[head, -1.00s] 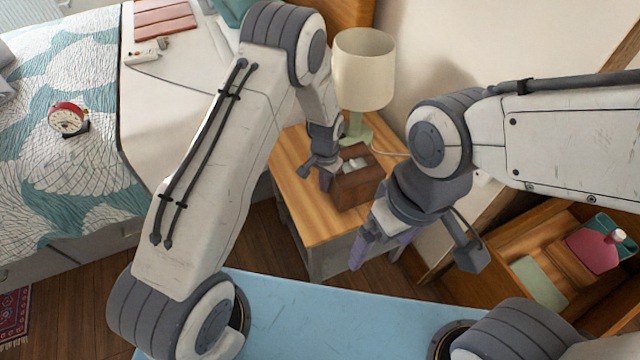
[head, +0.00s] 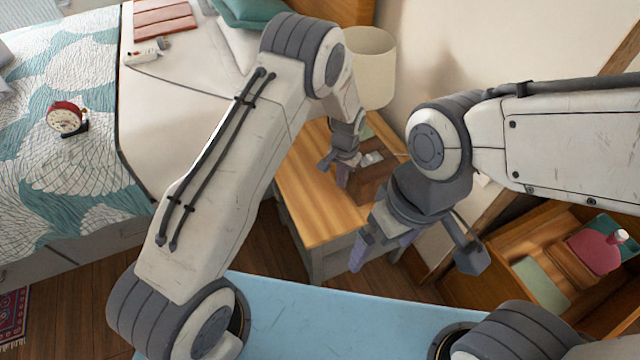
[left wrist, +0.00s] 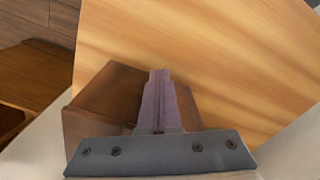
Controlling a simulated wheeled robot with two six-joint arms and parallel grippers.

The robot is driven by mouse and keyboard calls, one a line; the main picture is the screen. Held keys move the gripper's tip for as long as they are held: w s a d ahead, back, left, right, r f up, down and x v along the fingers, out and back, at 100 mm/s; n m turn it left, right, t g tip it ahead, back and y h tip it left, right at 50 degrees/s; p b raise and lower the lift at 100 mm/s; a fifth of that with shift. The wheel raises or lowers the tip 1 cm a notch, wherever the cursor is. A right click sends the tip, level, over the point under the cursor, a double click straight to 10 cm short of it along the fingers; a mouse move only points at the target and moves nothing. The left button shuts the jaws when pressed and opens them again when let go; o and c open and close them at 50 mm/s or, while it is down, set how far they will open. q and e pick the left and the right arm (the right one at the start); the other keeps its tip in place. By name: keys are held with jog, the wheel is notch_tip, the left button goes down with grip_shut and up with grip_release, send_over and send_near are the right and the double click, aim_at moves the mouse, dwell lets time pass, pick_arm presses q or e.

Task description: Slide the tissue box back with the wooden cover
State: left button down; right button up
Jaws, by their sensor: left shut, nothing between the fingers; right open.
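The tissue box in its brown wooden cover (head: 368,188) stands on the wooden nightstand (head: 308,205), with white tissue (head: 371,158) showing at its top. My left gripper (head: 342,178) is shut and empty, with its fingers at the left side of the cover in the head view. In the left wrist view the shut fingers (left wrist: 158,78) overlap the brown cover (left wrist: 108,92); I cannot tell whether they touch it. My right gripper (head: 382,248) is open and empty, in front of the nightstand's right side. Its arm hides part of the cover's right side.
A cream lamp (head: 370,65) stands behind the box, partly hidden by my left arm. The bed with a red alarm clock (head: 66,118) is at left. An open wooden drawer or shelf (head: 530,245) is at right. The nightstand's front left is bare.

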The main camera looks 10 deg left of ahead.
pick_arm(q)
jog(key=shift+w+d+b, duration=0.25)
jog(key=shift+w+d, duration=0.15)
jog(key=shift+d, duration=0.4)
jog(key=shift+w+d+b, duration=0.25)
jog(key=shift+w+d, duration=0.15)
jog(key=shift+d, duration=0.4)
jog(key=shift+w+d+b, duration=0.25)
jog(key=shift+w+d, duration=0.15)
jog(key=shift+d, duration=0.4)
jog(key=s+a+r+p, duration=0.2)
jog(key=a+r+p, duration=0.1)
jog(key=r+p, duration=0.5)
jog(key=shift+a+r+p, duration=0.3)
jog(key=shift+r, duration=0.75)
jog(key=shift+w, duration=0.1)
